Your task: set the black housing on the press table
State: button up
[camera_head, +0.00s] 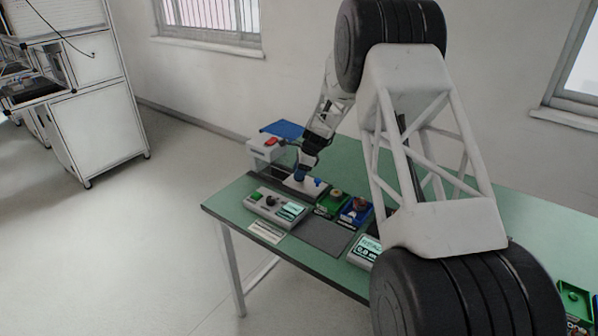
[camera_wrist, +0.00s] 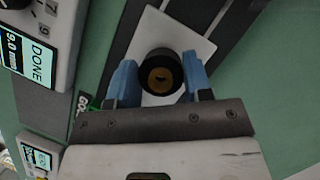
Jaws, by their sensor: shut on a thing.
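The black housing (camera_wrist: 160,72) is a short black ring with a brown, copper-coloured centre in the wrist view. My gripper (camera_wrist: 160,82) has its blue fingers shut on it from both sides. My gripper (camera_head: 301,173) also shows in the head view, low over the far left part of the green table, where the housing is too small to make out. In the wrist view a pale plate (camera_wrist: 186,42) lies beneath the housing, probably the press table. I cannot tell whether the housing touches it.
A grey device with a display reading DONE (camera_wrist: 40,52) is close on the left in the wrist view. In the head view a control box (camera_head: 275,208), a green bin (camera_head: 331,205), a blue bin (camera_head: 355,211) and a bare grey mat (camera_head: 327,238) lie nearby.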

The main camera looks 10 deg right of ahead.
jog(key=shift+f, duration=0.35)
dwell(0.3)
jog(key=o, duration=1)
jog(key=shift+r, duration=0.1)
jog(key=shift+v, duration=3.85)
